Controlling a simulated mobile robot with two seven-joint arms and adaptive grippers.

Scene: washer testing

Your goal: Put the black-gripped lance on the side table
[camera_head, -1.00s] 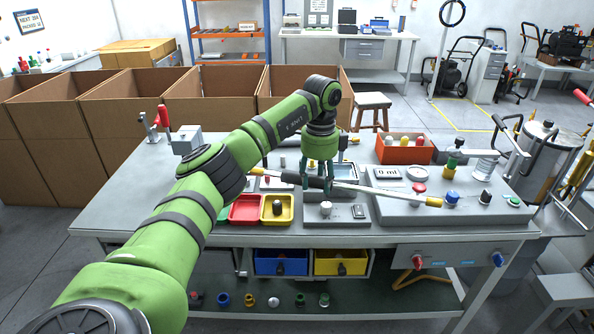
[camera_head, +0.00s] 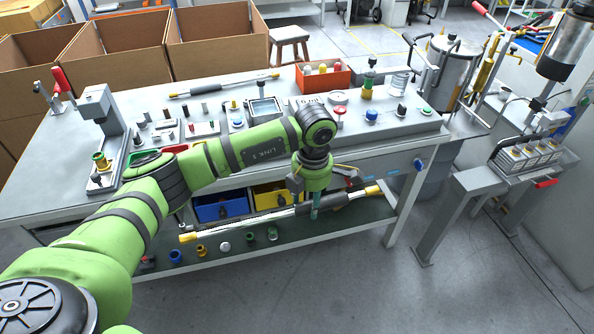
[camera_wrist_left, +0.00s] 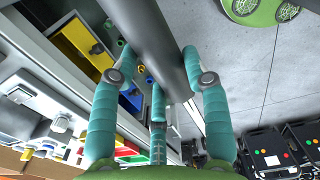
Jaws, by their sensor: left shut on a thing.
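The black-gripped lance (camera_head: 345,198) is a long pale rod with a thick black grip and yellow ends. My left gripper (camera_head: 308,208) is shut around its grip and holds it roughly level, in front of the workbench's front edge. In the left wrist view the dark grip (camera_wrist_left: 160,45) crosses between the teal fingers. What seems to be the side table (camera_head: 478,182) is a low grey stand at the right, apart from the lance. My right gripper is not in view.
The workbench (camera_head: 60,140) carries test devices, an orange bin (camera_head: 323,78) and a second rod (camera_head: 225,86) at the back. Open floor (camera_head: 330,290) lies in front.

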